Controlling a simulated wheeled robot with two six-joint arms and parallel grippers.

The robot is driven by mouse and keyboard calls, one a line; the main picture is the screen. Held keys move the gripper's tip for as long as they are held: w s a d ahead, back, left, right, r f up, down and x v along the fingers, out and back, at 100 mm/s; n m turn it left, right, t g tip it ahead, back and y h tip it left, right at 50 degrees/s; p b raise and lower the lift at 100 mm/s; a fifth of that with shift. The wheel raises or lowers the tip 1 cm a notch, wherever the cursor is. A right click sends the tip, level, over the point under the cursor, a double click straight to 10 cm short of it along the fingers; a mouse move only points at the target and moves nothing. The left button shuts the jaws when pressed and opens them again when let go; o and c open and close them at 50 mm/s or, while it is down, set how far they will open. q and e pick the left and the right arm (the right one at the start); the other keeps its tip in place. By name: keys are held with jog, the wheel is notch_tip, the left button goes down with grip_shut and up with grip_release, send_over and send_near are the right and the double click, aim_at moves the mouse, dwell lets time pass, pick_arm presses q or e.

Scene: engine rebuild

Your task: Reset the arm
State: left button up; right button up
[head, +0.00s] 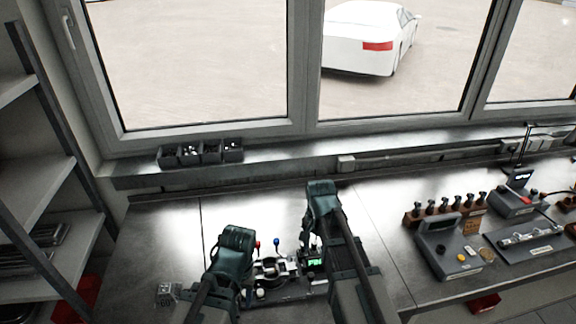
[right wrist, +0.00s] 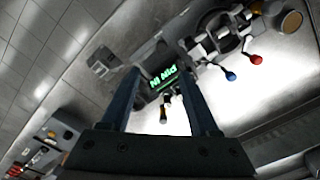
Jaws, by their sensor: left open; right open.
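My left gripper (head: 236,240) is over the left side of a bench fixture, and its fingers are mostly hidden by its own body. My right gripper (head: 321,192) is above the bench, behind and to the right of the fixture. In the right wrist view the right gripper (right wrist: 160,75) is open, with nothing between its two fingers. The fixture (head: 275,268) has a blue-knobbed lever (head: 276,242) and a red-knobbed lever (head: 257,244). Beside it a small green display (head: 315,262) is lit; in the right wrist view the display (right wrist: 164,78) seems to read "PIN IN".
A grey console (head: 449,248) and a rack of several dark-topped pieces (head: 444,207) stand on the right of the bench. Dark bins (head: 200,153) sit on the window sill. Shelves (head: 42,190) stand at the left. The bench behind the fixture is clear.

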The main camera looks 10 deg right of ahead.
pick_arm(q)
notch_tip(320, 180, down, 16)
jog(key=b, duration=1.6)
jog(key=shift+f, duration=0.15)
pick_arm(e)
jog(key=s+a+f+n, duration=0.3)
jog(key=s+f+n, duration=0.1)
jog(key=f, duration=0.1)
jog(key=s+a+f+n, duration=0.4)
jog(key=f, duration=0.1)
jog(key=s+a+f+n+h, duration=0.1)
jog(key=s+a+f+n, duration=0.2)
jog(key=s+f+n, duration=0.1)
jog(key=shift+s+a+f, duration=0.2)
jog(key=shift+s+f, duration=0.1)
jog(key=shift+f, duration=0.25)
jog(key=shift+s+a+f, duration=0.2)
jog(key=shift+s+f, duration=0.1)
jog(key=shift+f, duration=0.25)
